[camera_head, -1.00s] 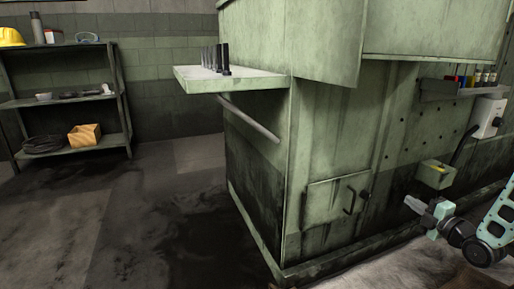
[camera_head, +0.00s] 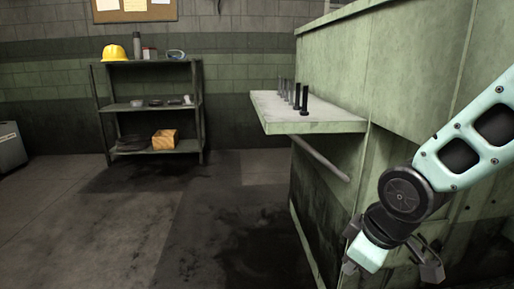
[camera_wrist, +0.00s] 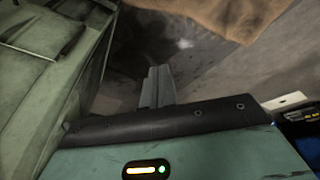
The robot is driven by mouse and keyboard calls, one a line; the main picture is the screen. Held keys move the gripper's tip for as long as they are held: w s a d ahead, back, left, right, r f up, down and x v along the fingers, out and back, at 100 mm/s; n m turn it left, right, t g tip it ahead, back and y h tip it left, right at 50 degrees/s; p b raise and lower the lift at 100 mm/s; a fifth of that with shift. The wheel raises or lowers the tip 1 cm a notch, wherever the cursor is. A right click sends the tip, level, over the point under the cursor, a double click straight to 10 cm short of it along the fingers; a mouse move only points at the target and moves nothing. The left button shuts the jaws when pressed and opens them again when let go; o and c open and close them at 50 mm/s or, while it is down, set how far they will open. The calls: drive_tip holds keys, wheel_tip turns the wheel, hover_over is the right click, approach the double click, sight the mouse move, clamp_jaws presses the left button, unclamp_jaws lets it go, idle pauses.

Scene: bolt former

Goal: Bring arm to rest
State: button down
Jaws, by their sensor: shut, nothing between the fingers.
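My arm comes in from the right in the head view, with a pale teal link (camera_head: 475,140) and a dark round joint (camera_head: 405,194). It hangs beside the green machine (camera_head: 405,75). My gripper (camera_head: 349,268) is low in the picture, pointing down and to the left, in front of the machine's lower side. In the wrist view its grey fingers (camera_wrist: 158,82) are together, with nothing between them. Dark floor lies beyond them. The machine's green side (camera_wrist: 40,75) fills the left of the wrist view.
A green ledge (camera_head: 325,127) with several dark bolts (camera_head: 304,99) juts from the machine, above a sloping bar (camera_head: 322,158). A shelf unit (camera_head: 122,105) with a yellow helmet (camera_head: 114,52) stands at the back wall. Open floor (camera_head: 110,215) lies to the left. A brown surface (camera_wrist: 215,15) shows in the wrist view.

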drive_tip(key=s+a+r+m+g+p, duration=0.1)
drive_tip(key=s+a+r+g, duration=0.1)
drive_tip(key=s, duration=0.5)
drive_tip(key=s+a+r+m+g+p, duration=0.1)
drive_tip(key=s+a+r, duration=0.1)
drive_tip(key=s, duration=0.6)
wheel_tip(320, 180, up, 38)
drive_tip(key=h+p, duration=0.1)
drive_tip(key=p, duration=3.6)
drive_tip(key=shift+s, duration=0.35)
drive_tip(key=shift+r, duration=0.1)
